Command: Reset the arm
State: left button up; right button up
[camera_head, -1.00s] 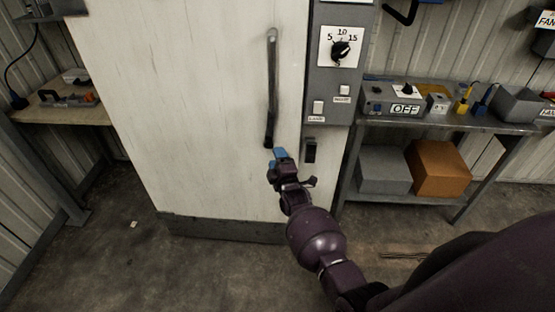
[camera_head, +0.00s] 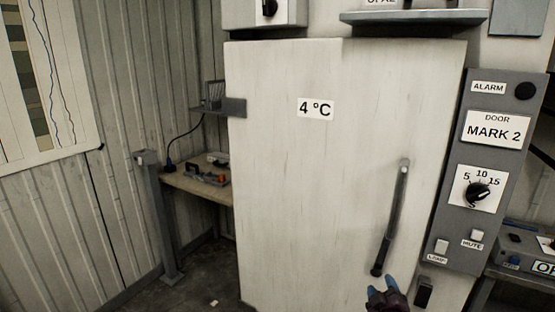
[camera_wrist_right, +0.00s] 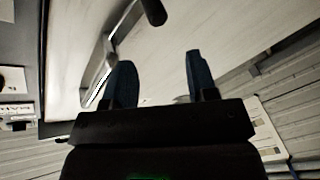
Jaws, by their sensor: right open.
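My right gripper (camera_head: 381,290) shows at the bottom of the head view, its blue fingertips just below the lower end of the dark door handle (camera_head: 392,215). In the right wrist view its two dark blue fingers (camera_wrist_right: 160,82) stand apart with nothing between them. The handle also shows there (camera_wrist_right: 105,55), beyond and beside the left finger; I cannot tell whether they touch. The white cabinet door (camera_head: 300,190), labelled 4 °C, is closed. Most of my right arm is below the head view. My left gripper is not in view.
A grey control panel (camera_head: 455,225) with a dial (camera_head: 478,191) stands right of the door. A bench (camera_head: 196,187) with small tools is at the left, and a shelf (camera_head: 505,277) at the lower right. A chart (camera_head: 40,80) hangs on the left wall.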

jog(key=s+a+f+m+g+y, duration=0.1)
jog(key=s+f+m+g, duration=0.2)
jog(key=s, duration=1.4)
jog(key=s+a+f+m+g+y, duration=0.1)
jog(key=s+f+m+g, duration=0.2)
jog(key=s, duration=1.4)
notch_tip(320, 180, down, 2)
jog(key=shift+f+m, duration=0.1)
jog(key=shift+m, duration=0.5)
